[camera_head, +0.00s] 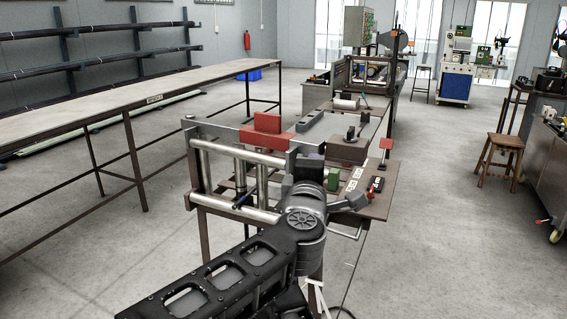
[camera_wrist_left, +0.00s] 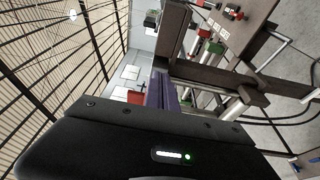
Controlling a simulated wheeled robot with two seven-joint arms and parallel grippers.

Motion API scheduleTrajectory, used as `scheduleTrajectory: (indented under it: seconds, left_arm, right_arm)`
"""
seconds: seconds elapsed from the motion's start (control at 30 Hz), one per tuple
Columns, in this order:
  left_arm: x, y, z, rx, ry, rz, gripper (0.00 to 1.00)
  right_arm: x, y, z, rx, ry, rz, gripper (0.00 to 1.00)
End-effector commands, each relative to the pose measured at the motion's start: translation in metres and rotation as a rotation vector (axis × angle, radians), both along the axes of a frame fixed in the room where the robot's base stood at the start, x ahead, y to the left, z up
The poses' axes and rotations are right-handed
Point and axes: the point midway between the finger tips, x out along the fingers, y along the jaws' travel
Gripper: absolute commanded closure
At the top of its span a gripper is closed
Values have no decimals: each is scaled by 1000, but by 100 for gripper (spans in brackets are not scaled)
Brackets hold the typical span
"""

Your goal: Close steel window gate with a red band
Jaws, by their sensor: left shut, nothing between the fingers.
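The steel window gate (camera_head: 245,129) is a grey frame with a red band along its top edge and a red plate (camera_head: 267,122) standing above it. It sits at the near end of a workbench, with steel rollers below the top edge. My left gripper (camera_wrist_left: 160,78) shows as shut, empty fingers in the left wrist view, close to dark frame bars. A red part (camera_wrist_left: 135,97) shows beside the fingers. Contact cannot be told. My right gripper is not in view.
A long table (camera_head: 130,95) stands on the left. The workbench (camera_head: 382,195) carries a green block (camera_head: 333,179), a brown block (camera_head: 347,151) and small switches. A wooden stool (camera_head: 502,150) stands on the right. The floor between is clear.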

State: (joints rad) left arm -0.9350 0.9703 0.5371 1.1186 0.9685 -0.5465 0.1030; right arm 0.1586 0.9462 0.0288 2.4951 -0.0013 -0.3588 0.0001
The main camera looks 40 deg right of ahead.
Motion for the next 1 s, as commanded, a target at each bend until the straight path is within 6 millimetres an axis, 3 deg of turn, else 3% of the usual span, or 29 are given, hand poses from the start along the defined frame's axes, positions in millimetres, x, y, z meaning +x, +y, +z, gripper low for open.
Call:
scheduleTrajectory:
  seconds: [0.03, 0.3, 0.5, 0.7, 1.0]
  left_arm:
    - [7, 6, 0, -1, -1, 3, 100]
    - [-56, 0, -1, 1, -2, -3, 100]
    - [-87, -2, 0, -1, -2, -1, 100]
    - [-96, -2, 0, 0, 0, 1, 100]
    - [-93, -1, 0, 3, -9, 3, 100]
  right_arm:
    - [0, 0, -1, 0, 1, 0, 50]
    - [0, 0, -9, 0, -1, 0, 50]
    - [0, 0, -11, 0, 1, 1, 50]
    - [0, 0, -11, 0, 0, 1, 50]
    - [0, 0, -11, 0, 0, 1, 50]
